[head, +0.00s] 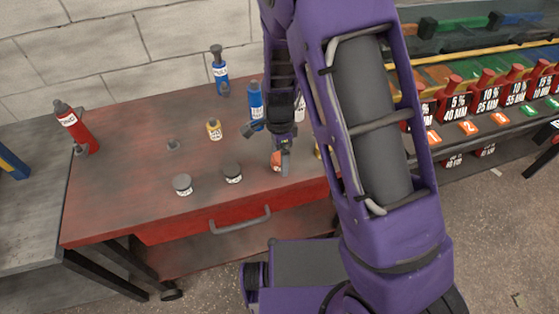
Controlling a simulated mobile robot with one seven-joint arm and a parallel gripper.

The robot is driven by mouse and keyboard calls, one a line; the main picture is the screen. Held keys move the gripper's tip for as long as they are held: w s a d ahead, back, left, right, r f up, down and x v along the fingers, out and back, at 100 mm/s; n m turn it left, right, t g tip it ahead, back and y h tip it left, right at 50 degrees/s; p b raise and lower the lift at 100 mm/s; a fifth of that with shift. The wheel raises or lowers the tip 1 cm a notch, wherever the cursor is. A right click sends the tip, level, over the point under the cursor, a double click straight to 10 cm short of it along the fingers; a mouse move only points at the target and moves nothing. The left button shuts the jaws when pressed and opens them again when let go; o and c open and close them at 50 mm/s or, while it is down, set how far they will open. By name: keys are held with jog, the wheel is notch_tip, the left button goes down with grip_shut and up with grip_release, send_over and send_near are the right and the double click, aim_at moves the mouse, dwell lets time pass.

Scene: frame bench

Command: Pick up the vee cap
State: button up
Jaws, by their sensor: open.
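My gripper (284,148) is over the right part of the red bench, pointing down, with its fingers open. A small orange-red object (277,161) is right below or between the fingertips and is partly hidden by them. A smaller grey cap (173,145) lies farther back. I cannot tell which of these is the vee cap. I cannot see whether the fingers touch the orange-red object.
The red bench (110,205) has a drawer handle in front. A rack of red bottles (485,90) is at right.

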jog(key=shift+r, duration=0.1)
grip_shut()
dwell(0.3)
